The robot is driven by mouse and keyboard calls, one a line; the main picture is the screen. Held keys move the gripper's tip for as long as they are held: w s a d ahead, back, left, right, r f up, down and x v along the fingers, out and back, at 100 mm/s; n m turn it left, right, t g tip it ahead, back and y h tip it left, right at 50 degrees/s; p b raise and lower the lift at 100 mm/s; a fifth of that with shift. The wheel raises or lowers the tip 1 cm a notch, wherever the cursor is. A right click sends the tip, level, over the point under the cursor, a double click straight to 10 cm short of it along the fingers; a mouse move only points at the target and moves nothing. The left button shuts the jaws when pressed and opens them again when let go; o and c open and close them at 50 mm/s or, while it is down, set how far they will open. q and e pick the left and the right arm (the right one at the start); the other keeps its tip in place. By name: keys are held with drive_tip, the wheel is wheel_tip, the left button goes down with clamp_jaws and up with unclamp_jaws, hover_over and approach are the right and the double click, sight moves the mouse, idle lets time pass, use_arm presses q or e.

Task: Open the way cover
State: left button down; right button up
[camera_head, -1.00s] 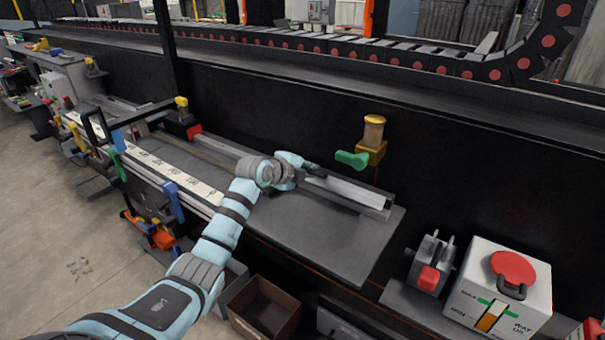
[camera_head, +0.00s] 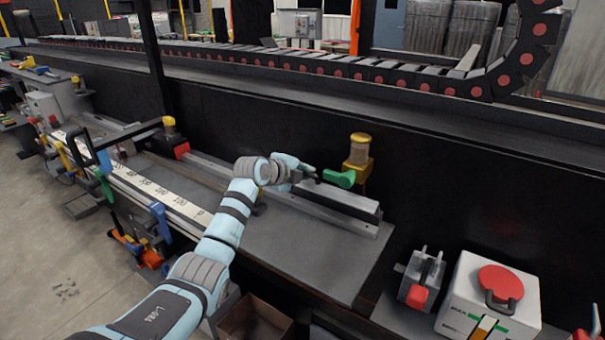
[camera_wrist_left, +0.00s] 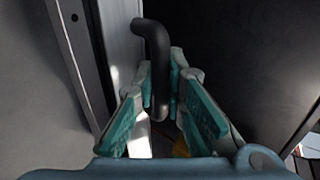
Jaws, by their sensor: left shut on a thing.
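The way cover (camera_head: 340,198) is a long grey metal lid on a low rail housing (camera_head: 318,213), on the grey bench beside the dark wall. It looks tilted up from the housing, with its long light face toward me. How far it is open I cannot tell. My left gripper (camera_head: 308,174) is at the cover's left part. In the left wrist view, the teal fingers (camera_wrist_left: 160,100) are shut on a black bent handle (camera_wrist_left: 154,45). The handle's lower end is between the fingers. My right gripper is not in view.
A white way oil box (camera_head: 465,305) and a grey block with a red part (camera_head: 422,280) stand at the right. The bench front (camera_head: 310,255) is clear.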

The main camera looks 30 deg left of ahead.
use_arm(q)
drive_tip(key=shift+r, duration=0.1)
drive_tip(key=c, duration=1.9)
unclamp_jaws()
drive_tip(key=v, duration=1.2)
drive_tip(key=shift+a, duration=0.1)
